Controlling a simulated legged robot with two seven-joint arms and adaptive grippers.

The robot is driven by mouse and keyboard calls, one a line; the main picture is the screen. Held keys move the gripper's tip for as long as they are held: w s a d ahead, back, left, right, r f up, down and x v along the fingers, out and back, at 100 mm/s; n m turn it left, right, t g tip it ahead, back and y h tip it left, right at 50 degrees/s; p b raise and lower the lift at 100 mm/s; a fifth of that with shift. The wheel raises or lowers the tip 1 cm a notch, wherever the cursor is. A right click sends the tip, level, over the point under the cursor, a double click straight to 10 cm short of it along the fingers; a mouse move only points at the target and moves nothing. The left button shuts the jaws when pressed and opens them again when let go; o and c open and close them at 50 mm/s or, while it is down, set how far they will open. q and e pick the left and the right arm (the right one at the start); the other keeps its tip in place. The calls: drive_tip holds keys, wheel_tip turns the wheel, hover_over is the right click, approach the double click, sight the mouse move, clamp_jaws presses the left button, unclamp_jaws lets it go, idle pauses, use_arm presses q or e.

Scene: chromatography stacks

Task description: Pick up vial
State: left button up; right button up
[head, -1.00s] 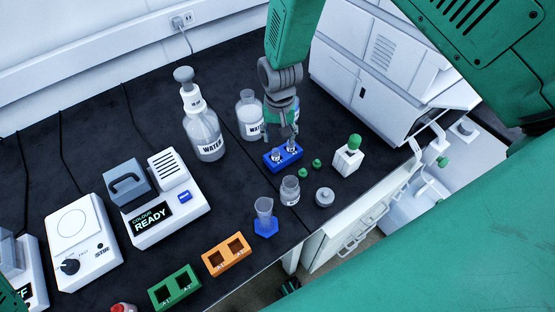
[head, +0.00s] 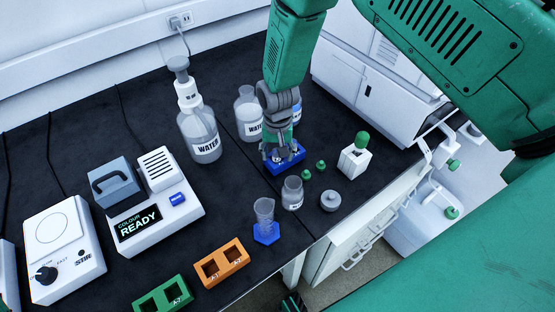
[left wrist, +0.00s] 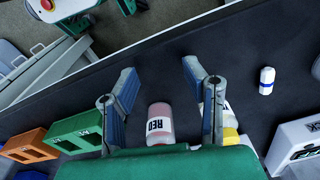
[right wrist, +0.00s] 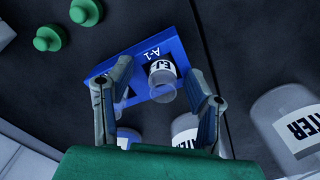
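A clear vial with a white label (right wrist: 162,78) stands in a blue two-hole rack (right wrist: 135,69) marked A-1 in the right wrist view. My right gripper (right wrist: 160,70) is open, with one finger on either side of the vial; a gap shows around it. In the head view the right gripper (head: 275,155) is low over the blue rack (head: 291,159) and hides most of the vials there. My left gripper (left wrist: 160,72) is open and empty in the left wrist view, beyond a bottle labelled RED (left wrist: 159,124).
Water bottles (head: 200,135) stand left of the right gripper. Orange (head: 222,263) and green racks (head: 163,296) lie nearer the front.

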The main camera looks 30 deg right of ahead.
drive_tip(key=shift+w+a, duration=0.1)
drive_tip(key=shift+a, duration=0.3)
drive_tip(key=c, duration=0.9)
drive_tip(key=shift+d, duration=0.25)
